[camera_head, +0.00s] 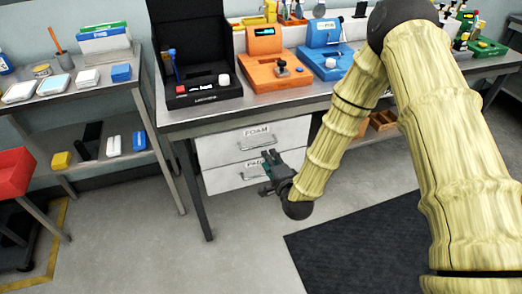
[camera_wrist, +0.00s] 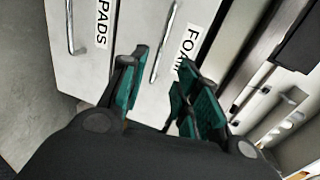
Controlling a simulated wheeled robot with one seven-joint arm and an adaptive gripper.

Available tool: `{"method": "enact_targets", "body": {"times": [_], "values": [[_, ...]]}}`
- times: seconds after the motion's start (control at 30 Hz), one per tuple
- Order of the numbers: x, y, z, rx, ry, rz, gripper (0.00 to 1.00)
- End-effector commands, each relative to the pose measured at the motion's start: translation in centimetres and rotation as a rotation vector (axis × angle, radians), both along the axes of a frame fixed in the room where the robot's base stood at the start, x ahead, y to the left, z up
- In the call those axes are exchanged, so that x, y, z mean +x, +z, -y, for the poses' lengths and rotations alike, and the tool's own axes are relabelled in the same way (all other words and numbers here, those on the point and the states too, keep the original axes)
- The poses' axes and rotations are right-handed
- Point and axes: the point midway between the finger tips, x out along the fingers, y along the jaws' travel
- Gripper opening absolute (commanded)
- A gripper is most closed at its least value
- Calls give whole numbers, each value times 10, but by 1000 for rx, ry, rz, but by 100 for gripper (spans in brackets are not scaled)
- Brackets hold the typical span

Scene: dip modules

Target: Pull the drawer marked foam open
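The foam drawer (camera_head: 222,147) is the upper white drawer under the workbench, its front flush with the cabinet. Its FOAM label (camera_head: 256,131) sits above a metal bar handle (camera_head: 257,144). In the wrist view the handle (camera_wrist: 165,45) runs up between the finger directions, beside the partly covered FOAM label (camera_wrist: 189,46). My gripper (camera_head: 265,174) is in front of the drawers, in front of the lower one in the head view. In the wrist view my gripper (camera_wrist: 160,68) is open and empty, its green-padded fingers apart. Contact with the handle cannot be made out.
The lower PADS drawer (camera_head: 222,179) appears shut; its handle (camera_wrist: 70,28) shows in the wrist view. A bench leg (camera_head: 194,190) stands left of the drawers. The grey floor (camera_head: 235,245) before them is clear, with a dark mat (camera_head: 360,250) to the right.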

Motion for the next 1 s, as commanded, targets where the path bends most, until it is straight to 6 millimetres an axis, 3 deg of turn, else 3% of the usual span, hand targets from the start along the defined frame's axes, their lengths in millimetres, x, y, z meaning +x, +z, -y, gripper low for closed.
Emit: {"method": "enact_targets", "body": {"times": [0.6,1.0], "values": [[80,-17,-26,-2,0,1,32],[97,-21,-32,-1,1,-1,32]]}}
